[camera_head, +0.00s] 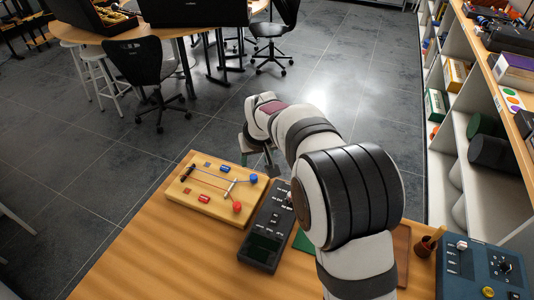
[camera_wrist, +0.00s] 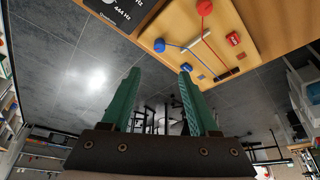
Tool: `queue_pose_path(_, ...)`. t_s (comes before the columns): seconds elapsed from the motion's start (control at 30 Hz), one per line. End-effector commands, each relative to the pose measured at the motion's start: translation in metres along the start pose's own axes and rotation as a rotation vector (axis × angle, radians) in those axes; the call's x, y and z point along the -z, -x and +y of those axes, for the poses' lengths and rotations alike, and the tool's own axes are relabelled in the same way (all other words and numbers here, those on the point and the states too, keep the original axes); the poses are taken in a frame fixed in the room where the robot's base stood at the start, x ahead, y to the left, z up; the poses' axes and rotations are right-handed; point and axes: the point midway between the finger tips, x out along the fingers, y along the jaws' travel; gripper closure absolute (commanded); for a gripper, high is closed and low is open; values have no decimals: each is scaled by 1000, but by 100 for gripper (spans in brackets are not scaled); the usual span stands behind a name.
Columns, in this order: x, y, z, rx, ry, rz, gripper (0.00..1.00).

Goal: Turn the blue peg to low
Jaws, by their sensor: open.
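A light wooden board (camera_head: 212,206) with strings lies at the table's back left; it also shows in the wrist view (camera_wrist: 262,22). The blue peg (camera_head: 253,178) has a round head at the board's right end. The wrist view shows it as a blue ball (camera_wrist: 159,45) near the board's edge. A red peg (camera_head: 237,207) sits nearer the front, and its red ball also shows in the wrist view (camera_wrist: 204,8). My gripper (camera_wrist: 160,70) is open with green fingers and nothing between them. In the head view it hangs near the board's right end, apart from the blue peg. The peg's pointing direction is unclear.
A black device with a screen (camera_head: 263,247) lies right of the board, close to it. A blue control box (camera_head: 480,262) and a brown cup (camera_head: 424,246) stand farther right, beyond my arm. The table's front left is clear.

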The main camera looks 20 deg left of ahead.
Motion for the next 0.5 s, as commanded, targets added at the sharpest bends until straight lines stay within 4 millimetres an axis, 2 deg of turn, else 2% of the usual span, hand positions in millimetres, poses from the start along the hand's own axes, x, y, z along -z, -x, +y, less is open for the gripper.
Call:
queue_pose_path(0.1,-2,-36,0,0,-1,-6,39)
queue_pose_path(0.3,-2,-94,1,0,-4,-6,39)
queue_pose_path(0.5,-2,-126,1,0,-4,-3,39)
